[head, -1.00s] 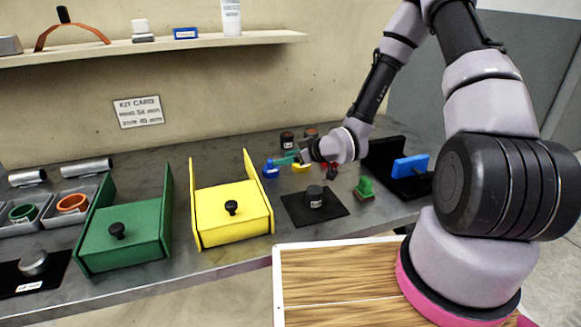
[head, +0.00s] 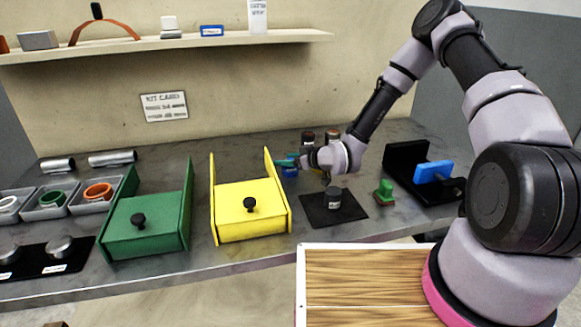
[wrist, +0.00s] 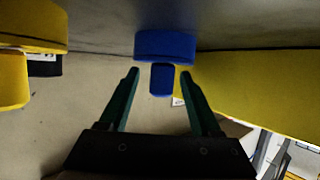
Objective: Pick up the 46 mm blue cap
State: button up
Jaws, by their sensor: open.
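The blue cap (head: 290,172) stands on the bench just right of the yellow drawer box, partly hidden by my gripper. In the wrist view the blue cap (wrist: 166,46) shows as a wide disc with a narrower blue knob. My gripper (wrist: 160,75) is open, with one green finger on each side of the knob. I see a gap beside each finger, so neither clearly touches it. In the head view my gripper (head: 286,162) shows only as small green fingers over the cap.
A yellow knobbed piece (wrist: 28,40) is at the left of the wrist view, and a yellow wall (wrist: 255,90) at the right. The yellow drawer box (head: 250,222) is left of the cap. A dark knobbed weight (head: 333,198) on a black mat and a green piece (head: 384,190) are nearby.

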jog(key=shift+w+a+f, duration=0.3)
jog(key=shift+w+a, duration=0.1)
jog(key=shift+a, duration=0.1)
grip_shut()
